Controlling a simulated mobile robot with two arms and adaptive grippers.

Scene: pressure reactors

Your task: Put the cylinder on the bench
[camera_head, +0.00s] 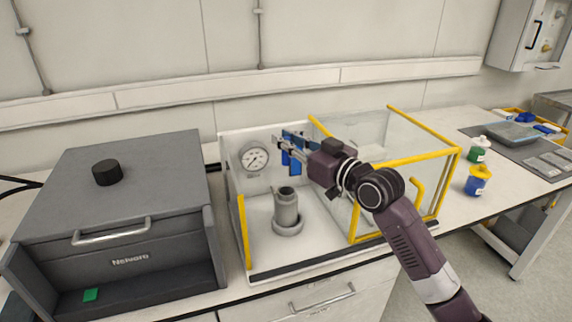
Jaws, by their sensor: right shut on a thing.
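A grey metal cylinder (287,208) stands upright in a round grey base inside the open left part of a yellow-edged enclosure on the bench (461,211). Its top looks open. My right gripper (285,148) reaches in from the right, above and behind the cylinder and apart from it. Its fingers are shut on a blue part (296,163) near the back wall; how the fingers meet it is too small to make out. My left gripper is out of view.
A pressure gauge (254,158) sits on the enclosure's back wall. The clear, yellow-framed panels (400,154) stand to the right, beside my arm. A dark grey box (118,220) fills the left. Green (479,149) and blue (477,181) bottles stand at the right, with some bare bench around them.

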